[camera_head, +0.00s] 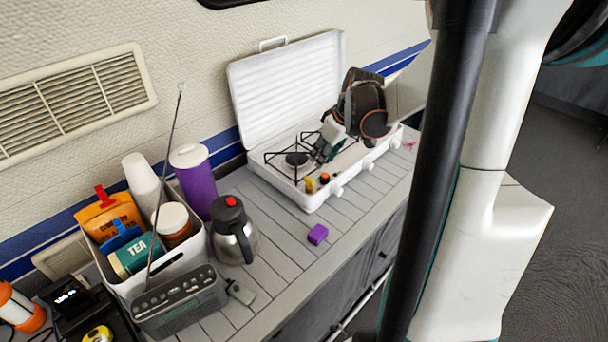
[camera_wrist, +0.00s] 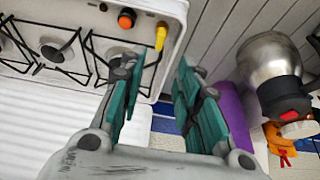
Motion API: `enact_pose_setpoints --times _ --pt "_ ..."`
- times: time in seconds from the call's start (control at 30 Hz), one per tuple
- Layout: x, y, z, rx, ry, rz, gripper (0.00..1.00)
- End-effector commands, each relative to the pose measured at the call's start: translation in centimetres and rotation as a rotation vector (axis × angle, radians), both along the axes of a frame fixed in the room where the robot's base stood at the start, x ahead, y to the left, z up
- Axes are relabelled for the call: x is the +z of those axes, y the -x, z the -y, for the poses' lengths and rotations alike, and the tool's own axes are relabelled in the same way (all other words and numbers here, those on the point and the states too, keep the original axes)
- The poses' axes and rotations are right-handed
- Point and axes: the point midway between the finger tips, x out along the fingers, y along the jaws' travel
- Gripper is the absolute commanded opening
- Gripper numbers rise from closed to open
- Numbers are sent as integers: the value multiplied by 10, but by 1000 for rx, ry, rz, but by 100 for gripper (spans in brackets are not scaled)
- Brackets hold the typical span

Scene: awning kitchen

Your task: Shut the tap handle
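A small yellow handle (camera_wrist: 161,36), which looks like the tap handle, stands at the corner of the white camp stove (camera_wrist: 172,8). In the head view the yellow handle (camera_head: 310,185) is at the stove's front left. An orange knob (camera_wrist: 127,18) with a black base is beside it; it also shows in the head view (camera_head: 324,178). My gripper (camera_wrist: 157,70) is open and empty, its teal fingers apart. In the head view my gripper (camera_head: 326,148) is over the stove, behind the yellow handle. I see no contact with the handle; the exact height gap is unclear.
The stove's raised lid (camera_head: 287,90) stands behind the burners. A purple block (camera_head: 318,234) lies on the slatted counter in front. To the left are a steel kettle (camera_head: 235,232), a purple tumbler (camera_head: 194,180), a filled bin (camera_head: 196,248) and a radio (camera_head: 180,303).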

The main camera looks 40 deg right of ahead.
Motion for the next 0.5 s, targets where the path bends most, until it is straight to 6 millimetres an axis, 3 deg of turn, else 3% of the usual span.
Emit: enact_pose_setpoints --times 0.5 --pt "-92 -37 -6 0 1 1 31"
